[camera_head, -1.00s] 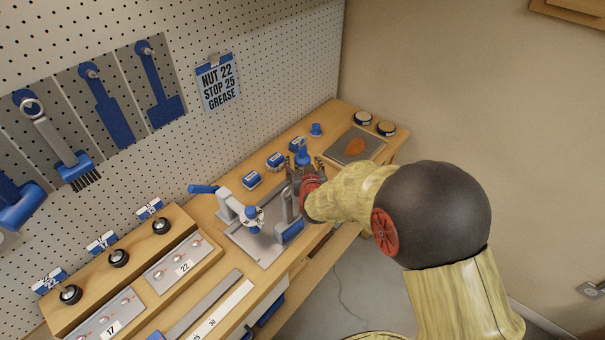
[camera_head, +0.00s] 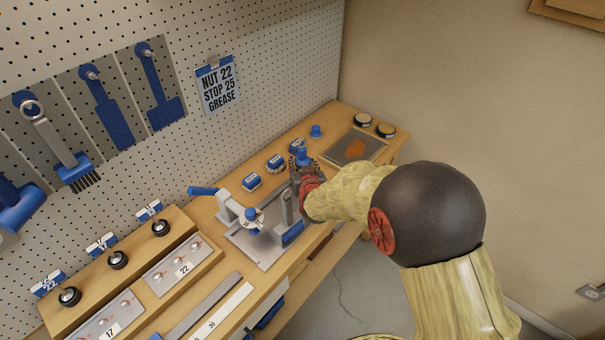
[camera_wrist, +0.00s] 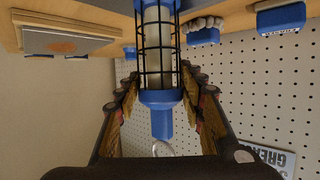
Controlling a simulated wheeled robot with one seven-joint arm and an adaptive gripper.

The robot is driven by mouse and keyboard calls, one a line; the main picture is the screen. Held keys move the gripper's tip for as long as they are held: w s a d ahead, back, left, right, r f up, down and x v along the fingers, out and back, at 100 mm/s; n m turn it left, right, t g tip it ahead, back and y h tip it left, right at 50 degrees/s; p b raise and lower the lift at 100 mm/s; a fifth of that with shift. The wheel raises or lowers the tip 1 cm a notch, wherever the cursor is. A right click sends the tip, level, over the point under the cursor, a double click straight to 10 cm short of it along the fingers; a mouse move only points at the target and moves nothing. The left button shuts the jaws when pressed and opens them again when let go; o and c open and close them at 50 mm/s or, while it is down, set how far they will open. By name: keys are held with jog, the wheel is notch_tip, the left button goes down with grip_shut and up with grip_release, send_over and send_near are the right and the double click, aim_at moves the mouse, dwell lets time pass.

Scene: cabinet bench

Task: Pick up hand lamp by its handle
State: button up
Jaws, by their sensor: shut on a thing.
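The hand lamp (camera_wrist: 160,45) has a pale tube in a black wire cage, a blue collar and a blue handle (camera_wrist: 162,124). In the wrist view it runs down the middle, with a metal loop at the handle's end. My gripper (camera_wrist: 162,98) has one finger on each side of the lamp at the collar and handle, and is shut on it. I cannot tell whether the lamp is clear of the bench.
Blue-and-white blocks (camera_head: 251,180) stand along the pegboard side. A grey tray with an orange-brown patch (camera_head: 345,158) and two round tins (camera_head: 363,119) lie at the far end. A grey vise-like fixture with a blue lever (camera_head: 203,191) stands nearer on the bench.

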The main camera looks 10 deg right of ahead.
jog(key=c, duration=0.5)
